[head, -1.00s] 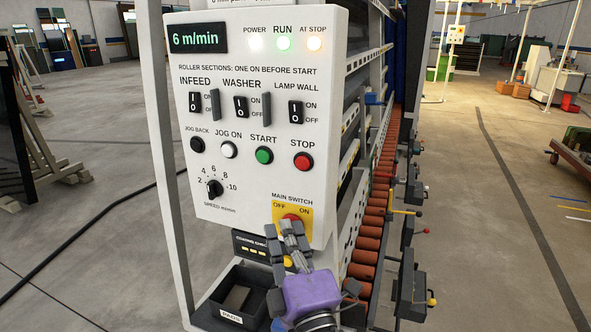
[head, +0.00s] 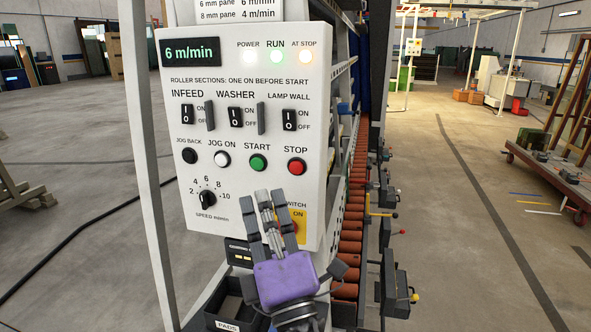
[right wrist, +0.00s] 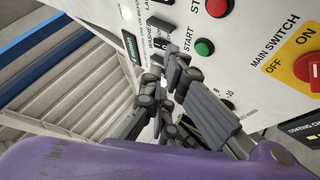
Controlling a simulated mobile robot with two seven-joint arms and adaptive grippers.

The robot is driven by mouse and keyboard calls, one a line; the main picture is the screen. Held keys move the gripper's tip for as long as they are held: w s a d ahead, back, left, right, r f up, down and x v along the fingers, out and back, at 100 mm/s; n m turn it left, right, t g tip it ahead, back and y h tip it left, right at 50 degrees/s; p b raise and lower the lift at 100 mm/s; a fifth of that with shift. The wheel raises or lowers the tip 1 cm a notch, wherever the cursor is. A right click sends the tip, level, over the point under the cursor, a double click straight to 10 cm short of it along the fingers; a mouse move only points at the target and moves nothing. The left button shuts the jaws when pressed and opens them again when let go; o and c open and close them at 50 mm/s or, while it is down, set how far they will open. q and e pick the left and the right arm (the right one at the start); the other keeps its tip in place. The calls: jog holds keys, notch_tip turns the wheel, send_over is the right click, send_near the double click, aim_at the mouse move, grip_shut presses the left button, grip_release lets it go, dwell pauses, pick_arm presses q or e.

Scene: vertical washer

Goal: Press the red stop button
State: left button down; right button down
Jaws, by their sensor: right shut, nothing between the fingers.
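The red stop button (head: 296,167) sits on the white control panel (head: 255,185), under the STOP label and right of the green start button (head: 258,162). In the right wrist view the stop button (right wrist: 217,7) is cut by the top edge, with the green button (right wrist: 204,47) below it. My right gripper (head: 268,194), with a purple body, is shut and empty in front of the panel's lower part. Its fingertips show below the start and stop buttons, apart from the stop button. It partly covers the main switch. My left gripper is not in view.
The main switch, a red knob on a yellow plate (right wrist: 272,59), is beside the right gripper. The black speed knob (head: 208,199) is left of it. A black PADS tray (head: 232,308) is below. Orange rollers (head: 352,225) run behind the panel.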

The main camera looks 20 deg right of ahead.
aim_at(296, 168)
jog(key=shift+w, duration=0.1)
jog(key=w+d, duration=0.1)
jog(key=w, duration=0.1)
jog(key=w+d, duration=0.4)
jog(key=w, duration=0.1)
dwell(0.4)
dwell(1.0)
jog(key=shift+w, duration=0.2)
jog(key=shift+w+d, duration=0.15)
jog(key=shift+w, duration=0.05)
jog(key=shift+w+d, duration=0.3)
jog(key=shift+w, duration=0.15)
dwell(1.0)
jog(key=shift+s, duration=0.1)
jog(key=shift+s+a, duration=0.5)
jog(key=shift+s, duration=0.2)
